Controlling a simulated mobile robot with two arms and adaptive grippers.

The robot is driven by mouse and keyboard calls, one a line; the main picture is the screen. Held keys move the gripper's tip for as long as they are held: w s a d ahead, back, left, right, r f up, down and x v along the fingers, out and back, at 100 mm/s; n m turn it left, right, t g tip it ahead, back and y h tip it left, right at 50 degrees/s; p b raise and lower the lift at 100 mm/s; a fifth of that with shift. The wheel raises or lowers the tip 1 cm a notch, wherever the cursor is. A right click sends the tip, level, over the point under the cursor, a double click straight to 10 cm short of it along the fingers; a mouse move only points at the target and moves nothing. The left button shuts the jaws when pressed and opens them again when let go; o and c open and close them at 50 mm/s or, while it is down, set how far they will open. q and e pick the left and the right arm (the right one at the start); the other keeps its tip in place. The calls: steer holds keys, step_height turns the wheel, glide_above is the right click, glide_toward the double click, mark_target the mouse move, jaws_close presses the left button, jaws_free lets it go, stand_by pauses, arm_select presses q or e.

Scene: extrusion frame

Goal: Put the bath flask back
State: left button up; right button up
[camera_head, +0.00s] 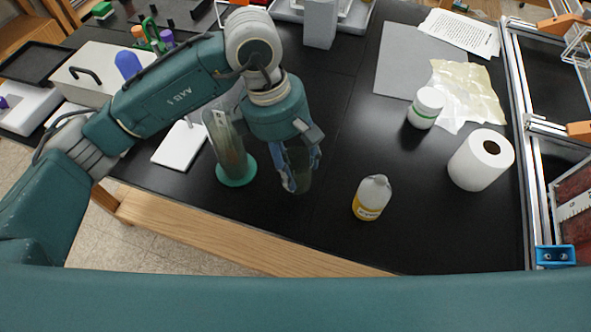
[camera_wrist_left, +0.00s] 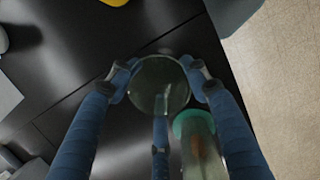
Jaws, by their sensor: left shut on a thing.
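My left gripper (camera_head: 298,182) points down over the black bench. It is shut on a clear, dark-looking glass vessel, which I take to be the bath flask (camera_head: 301,160). My right gripper is not in view.
A tall clear cylinder with a green base (camera_head: 237,172) stands close left of my left gripper. A bottle with yellow liquid (camera_head: 371,198), a white jar (camera_head: 425,107) and a paper roll (camera_head: 481,160) stand to the right. A metal extrusion frame (camera_head: 519,85) lines the right edge.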

arm_select(q)
steer(key=x, duration=0.2)
steer(key=p+x, duration=0.1)
steer(key=x, duration=0.1)
steer(key=shift+w+a, duration=0.1)
steer(key=shift+a, duration=0.25)
steer(key=shift+f, duration=0.5)
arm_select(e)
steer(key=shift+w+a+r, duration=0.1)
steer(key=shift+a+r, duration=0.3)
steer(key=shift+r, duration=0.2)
arm_select(q)
steer(key=shift+f, duration=0.1)
steer(key=o, duration=1.3)
steer(key=shift+o, duration=0.2)
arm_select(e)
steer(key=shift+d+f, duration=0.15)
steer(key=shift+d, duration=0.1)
